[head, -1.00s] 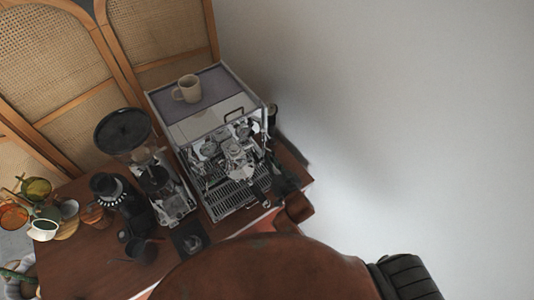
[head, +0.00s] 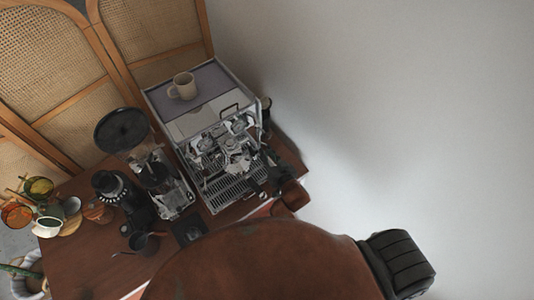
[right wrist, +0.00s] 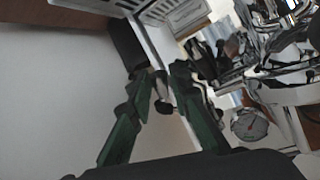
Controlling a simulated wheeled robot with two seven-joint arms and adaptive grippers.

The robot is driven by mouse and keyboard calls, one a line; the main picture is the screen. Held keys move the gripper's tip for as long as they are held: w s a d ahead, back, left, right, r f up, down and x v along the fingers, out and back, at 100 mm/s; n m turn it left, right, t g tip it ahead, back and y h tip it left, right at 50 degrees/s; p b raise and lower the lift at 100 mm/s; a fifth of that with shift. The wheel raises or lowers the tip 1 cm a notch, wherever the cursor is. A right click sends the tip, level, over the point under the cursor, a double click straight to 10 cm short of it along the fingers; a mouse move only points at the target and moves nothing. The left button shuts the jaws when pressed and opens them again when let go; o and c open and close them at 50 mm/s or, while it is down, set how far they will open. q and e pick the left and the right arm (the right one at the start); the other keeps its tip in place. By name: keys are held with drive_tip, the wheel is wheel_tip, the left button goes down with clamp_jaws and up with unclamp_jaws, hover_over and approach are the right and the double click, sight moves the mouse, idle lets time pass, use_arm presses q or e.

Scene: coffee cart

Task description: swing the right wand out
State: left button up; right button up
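The steel espresso machine (head: 200,120) stands on the cart with its front toward me. My right gripper (head: 262,181) is at its front right corner, small and dark against the machine. In the right wrist view the two green fingers of my right gripper (right wrist: 160,76) stand apart. A small dark and pale piece (right wrist: 162,103) shows between them; I cannot tell whether it is part of the right wand or whether they touch it. The machine's pressure gauge (right wrist: 249,124) is right of the fingers. The right wand cannot be made out clearly in the head view. My left gripper is not in view.
A beige mug (head: 184,86) stands on top of the machine. A grinder with a dark round hopper (head: 122,130) and a black grinder (head: 125,200) stand left of it on the brown cart top (head: 75,250).

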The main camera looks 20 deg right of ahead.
drive_tip(key=shift+s, duration=0.1)
drive_tip(key=v, duration=1.1)
drive_tip(key=shift+s+r, duration=0.2)
drive_tip(key=shift+s, duration=0.2)
